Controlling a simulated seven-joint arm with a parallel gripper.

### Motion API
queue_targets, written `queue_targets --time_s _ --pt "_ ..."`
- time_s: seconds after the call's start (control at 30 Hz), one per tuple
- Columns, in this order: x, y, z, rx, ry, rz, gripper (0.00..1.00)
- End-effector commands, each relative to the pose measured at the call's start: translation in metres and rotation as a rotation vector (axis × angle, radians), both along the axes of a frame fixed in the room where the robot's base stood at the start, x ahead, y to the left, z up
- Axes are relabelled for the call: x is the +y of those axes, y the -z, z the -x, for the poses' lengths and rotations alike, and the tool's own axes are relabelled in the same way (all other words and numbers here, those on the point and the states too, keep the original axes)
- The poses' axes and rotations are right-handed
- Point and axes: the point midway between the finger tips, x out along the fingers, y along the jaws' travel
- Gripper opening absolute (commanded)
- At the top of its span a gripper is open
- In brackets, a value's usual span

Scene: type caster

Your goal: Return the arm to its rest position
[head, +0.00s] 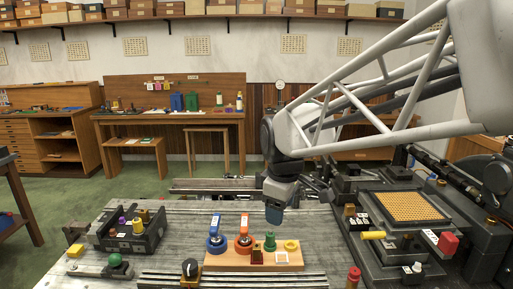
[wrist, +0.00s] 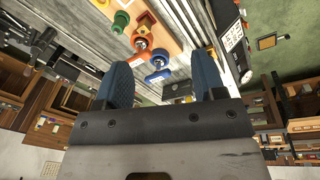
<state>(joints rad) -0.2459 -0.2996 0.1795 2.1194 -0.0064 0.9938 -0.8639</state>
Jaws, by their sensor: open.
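My gripper (head: 275,212) hangs from my arm above the workbench (head: 180,225), behind the wooden board, with its fingers pointing down. In the wrist view the two blue fingers of my gripper (wrist: 163,72) stand apart with nothing between them. Below it, the wooden board (head: 225,260) holds a blue-ringed tool (head: 215,242), an orange-ringed tool (head: 243,242), a green knob (head: 270,241) and a yellow ring (head: 291,245). The gripper appears clear of all of them.
A dark fixture (head: 130,230) with small knobs stands at the left of the bench. At the right stands a machine with a tan grid plate (head: 408,207), a yellow handle (head: 373,235) and a red block (head: 448,243). A black knob (head: 190,268) stands at the front.

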Motion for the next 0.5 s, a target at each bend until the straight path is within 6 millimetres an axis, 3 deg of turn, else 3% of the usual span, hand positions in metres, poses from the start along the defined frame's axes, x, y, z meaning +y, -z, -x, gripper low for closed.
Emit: queue_targets --time_s 0.2,0.5 --pt "-0.047 0.005 0.055 -0.016 0.29 -0.039 0.64" --pt "-0.095 0.024 0.131 -0.04 0.685 -0.1 0.64"
